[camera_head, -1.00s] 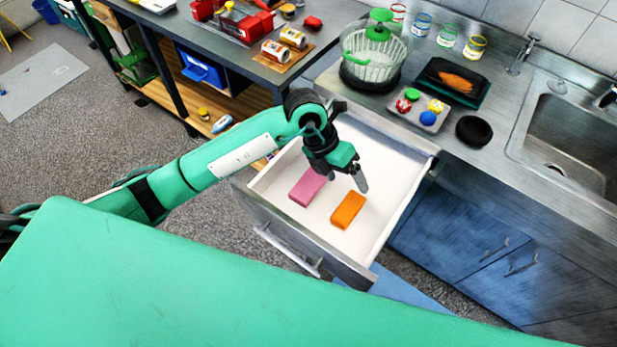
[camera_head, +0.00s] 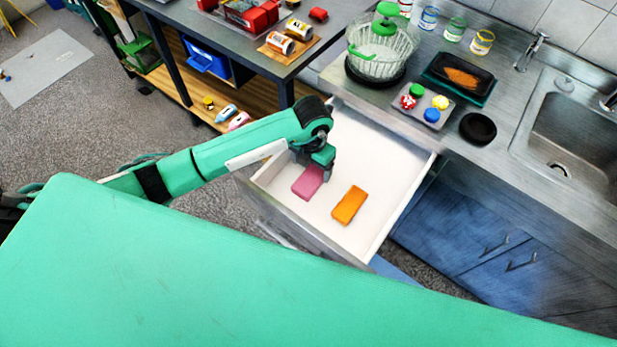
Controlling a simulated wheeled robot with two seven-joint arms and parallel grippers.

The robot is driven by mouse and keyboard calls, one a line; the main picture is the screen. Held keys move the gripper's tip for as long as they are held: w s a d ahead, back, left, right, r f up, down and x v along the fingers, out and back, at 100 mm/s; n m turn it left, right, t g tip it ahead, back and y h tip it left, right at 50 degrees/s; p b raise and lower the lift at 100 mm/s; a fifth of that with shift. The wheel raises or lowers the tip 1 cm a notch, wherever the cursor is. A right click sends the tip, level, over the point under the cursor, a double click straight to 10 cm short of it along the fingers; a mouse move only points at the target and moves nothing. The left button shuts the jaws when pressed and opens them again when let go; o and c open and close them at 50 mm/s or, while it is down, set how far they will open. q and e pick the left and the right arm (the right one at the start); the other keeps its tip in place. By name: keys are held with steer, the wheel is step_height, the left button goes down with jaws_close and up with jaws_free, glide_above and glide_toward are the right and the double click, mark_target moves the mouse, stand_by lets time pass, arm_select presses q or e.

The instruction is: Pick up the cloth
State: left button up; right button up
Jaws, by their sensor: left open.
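A pink block-shaped cloth or sponge (camera_head: 308,184) lies in the open white drawer (camera_head: 378,163). An orange one (camera_head: 349,205) lies to its right; I cannot tell which of the two is the cloth. My left gripper (camera_head: 318,171) is in the drawer, pointing down at the far end of the pink piece. It is open, and its fingers are partly hidden by the arm and the pink piece. Whether it touches the pink piece I cannot tell. My right gripper is not in view.
The drawer walls surround the gripper. The counter to the right holds a green-handled basket (camera_head: 382,52), a tray of small coloured items (camera_head: 424,107), a black round dish (camera_head: 478,128) and a sink (camera_head: 570,135). A workbench (camera_head: 215,30) stands behind. The drawer's right part is empty.

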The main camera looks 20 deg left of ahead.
mark_target(311, 177)
arm_select(q)
steer(key=f+p, duration=0.1)
steer(key=f, duration=0.3)
steer(key=shift+s+d+f+p, duration=0.1)
steer(key=shift+s+f+p, duration=0.15)
steer(key=shift+p, duration=0.1)
steer(key=shift+w+f, duration=0.1)
steer(key=shift+f, duration=0.2)
steer(key=c, duration=1.1)
